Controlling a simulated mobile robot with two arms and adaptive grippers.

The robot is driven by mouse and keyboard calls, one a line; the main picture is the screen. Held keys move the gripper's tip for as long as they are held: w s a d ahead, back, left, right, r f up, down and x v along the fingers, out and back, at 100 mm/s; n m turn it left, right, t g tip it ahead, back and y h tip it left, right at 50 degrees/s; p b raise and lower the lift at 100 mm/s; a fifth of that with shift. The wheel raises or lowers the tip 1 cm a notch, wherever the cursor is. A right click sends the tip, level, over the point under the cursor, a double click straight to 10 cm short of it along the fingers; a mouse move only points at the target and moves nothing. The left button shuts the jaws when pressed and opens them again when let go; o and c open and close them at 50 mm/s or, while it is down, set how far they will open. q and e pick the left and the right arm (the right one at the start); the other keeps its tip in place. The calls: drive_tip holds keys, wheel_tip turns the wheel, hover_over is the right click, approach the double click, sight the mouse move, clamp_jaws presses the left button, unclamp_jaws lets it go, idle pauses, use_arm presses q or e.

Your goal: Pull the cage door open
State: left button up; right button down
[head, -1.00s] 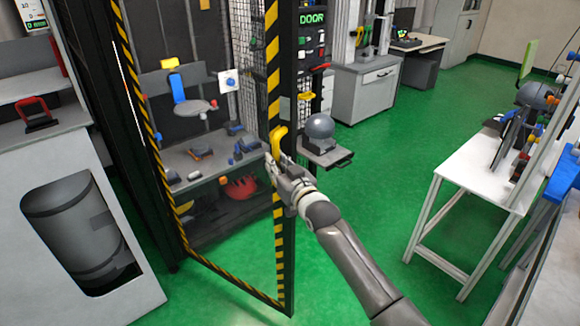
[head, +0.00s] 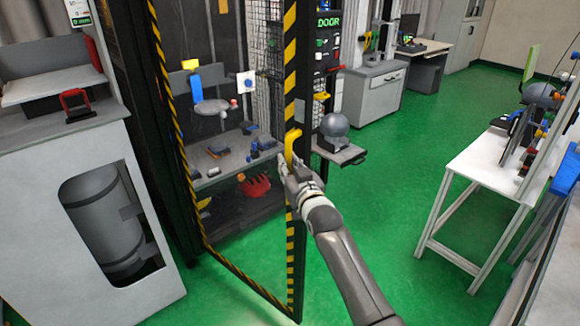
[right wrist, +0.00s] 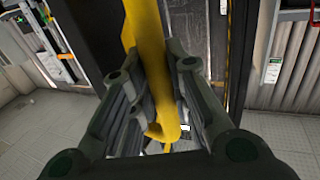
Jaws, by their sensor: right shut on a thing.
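The cage door (head: 243,287) is a clear panel in a black frame with yellow-and-black stripes. It stands ajar, its striped right edge swung out toward me. A yellow bar handle (head: 292,143) is on that edge, and it also shows large in the right wrist view (right wrist: 146,50). My right gripper (head: 287,165) is shut on the handle, with its fingers on both sides of the bar in the right wrist view (right wrist: 155,100). The gripper hides the lower part of the handle in the head view. My left gripper is not in view.
Inside the cage, a shelf (head: 215,170) bears small tools, with a red object (head: 255,185) below. A white cabinet (head: 80,160) stands close at the left. A grey sphere (head: 333,126) sits on a side shelf right of the door. Green floor (head: 400,170) is clear before the white table (head: 480,170).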

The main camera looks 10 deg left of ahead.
drive_tip(key=c, duration=1.4)
unclamp_jaws()
drive_tip(key=shift+a+r, duration=0.1)
drive_tip(key=shift+a, duration=0.05)
drive_tip(key=shift+o, duration=0.2)
drive_tip(key=shift+s+d, duration=0.35)
drive_tip(key=shift+s, duration=0.1)
drive_tip(key=v, duration=1.1)
drive_tip(key=shift+a, duration=0.1)
